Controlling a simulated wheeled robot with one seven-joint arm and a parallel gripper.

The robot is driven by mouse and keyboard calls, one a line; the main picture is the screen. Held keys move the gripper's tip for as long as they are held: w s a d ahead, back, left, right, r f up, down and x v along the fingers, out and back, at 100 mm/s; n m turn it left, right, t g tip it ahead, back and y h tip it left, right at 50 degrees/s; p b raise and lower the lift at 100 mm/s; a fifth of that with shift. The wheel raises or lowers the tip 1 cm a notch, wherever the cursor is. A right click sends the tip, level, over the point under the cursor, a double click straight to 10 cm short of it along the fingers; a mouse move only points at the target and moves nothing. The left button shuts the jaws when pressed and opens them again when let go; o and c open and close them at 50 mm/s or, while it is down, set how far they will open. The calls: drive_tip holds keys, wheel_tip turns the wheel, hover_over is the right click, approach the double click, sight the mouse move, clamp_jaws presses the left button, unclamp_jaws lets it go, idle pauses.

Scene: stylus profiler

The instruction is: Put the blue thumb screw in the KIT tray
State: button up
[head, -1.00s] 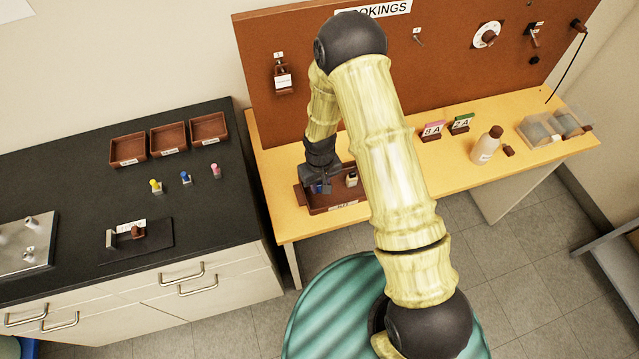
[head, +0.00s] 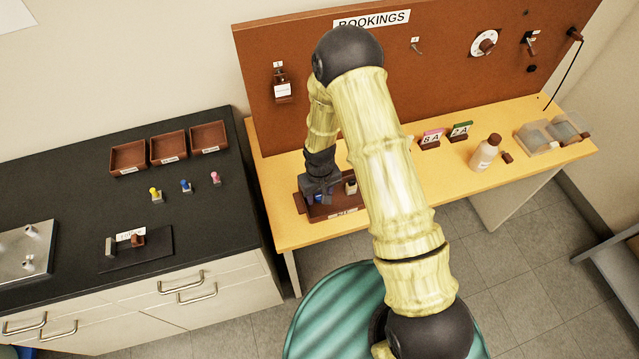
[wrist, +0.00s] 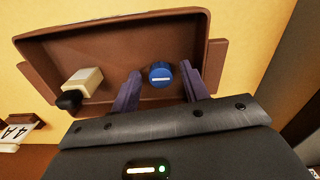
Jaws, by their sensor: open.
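A blue knob-like piece with a white line on top, which looks like the blue thumb screw (wrist: 160,73), is in the brown tray (wrist: 110,46) in the wrist view. My gripper (wrist: 160,79) is open, with one finger on each side of the blue piece. I cannot tell whether the fingers touch it. In the head view my gripper (head: 319,189) is at the left part of this tray (head: 327,215) on the yellow desk; the tray's front label is too small to read.
Yellow, blue (head: 186,186) and pink pieces stand on the black bench (head: 80,200), before three brown trays (head: 169,147). An upright brown board (head: 270,130) backs the desk.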

sight(320, 196)
wheel_tip(320, 196, up, 12)
drive_tip(key=b, duration=0.2)
drive_tip(key=shift+b, duration=0.35)
idle(0.6)
drive_tip(key=s+d+r+m+t, duration=0.2)
drive_tip(key=s+d+r+m, duration=0.2)
drive_tip(key=s+d+r, duration=0.8)
drive_tip(key=shift+s+d+r+m+t, duration=0.25)
drive_tip(key=shift+d+r, duration=0.2)
drive_tip(key=shift+d, duration=0.45)
